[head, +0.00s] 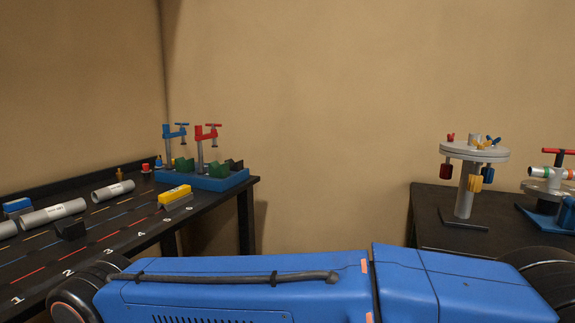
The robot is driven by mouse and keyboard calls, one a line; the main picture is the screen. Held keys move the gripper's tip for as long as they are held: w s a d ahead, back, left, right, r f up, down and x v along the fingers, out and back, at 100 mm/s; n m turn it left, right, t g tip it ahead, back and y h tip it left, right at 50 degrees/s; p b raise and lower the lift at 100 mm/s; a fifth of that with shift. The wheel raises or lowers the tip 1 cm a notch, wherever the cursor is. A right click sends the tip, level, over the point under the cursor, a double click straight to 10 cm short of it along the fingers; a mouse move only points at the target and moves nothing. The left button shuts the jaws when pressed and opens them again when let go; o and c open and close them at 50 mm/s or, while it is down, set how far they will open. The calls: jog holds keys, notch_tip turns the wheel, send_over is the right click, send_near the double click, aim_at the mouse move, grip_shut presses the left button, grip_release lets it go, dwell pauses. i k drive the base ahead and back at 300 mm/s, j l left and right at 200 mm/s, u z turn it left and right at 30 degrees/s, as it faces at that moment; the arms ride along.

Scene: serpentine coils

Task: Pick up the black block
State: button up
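A small black block (70,230) sits on the black left table, between the grey cylinders and the numbered lane marks. Another dark block-like piece (234,165) sits at the right end of the blue clamp fixture (215,181). I cannot tell which of the two the task names. My blue arm link crosses the bottom of the view. My gripper is not in view.
The left table (100,253) also holds grey labelled cylinders (53,214), a yellow block on a grey piece (175,195), green V-blocks and clamps. A right table (432,205) carries a round stand (474,152) and a valve fixture. A gap separates the tables.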

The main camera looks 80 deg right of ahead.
aim_at(236, 167)
jog(key=z, duration=1.95)
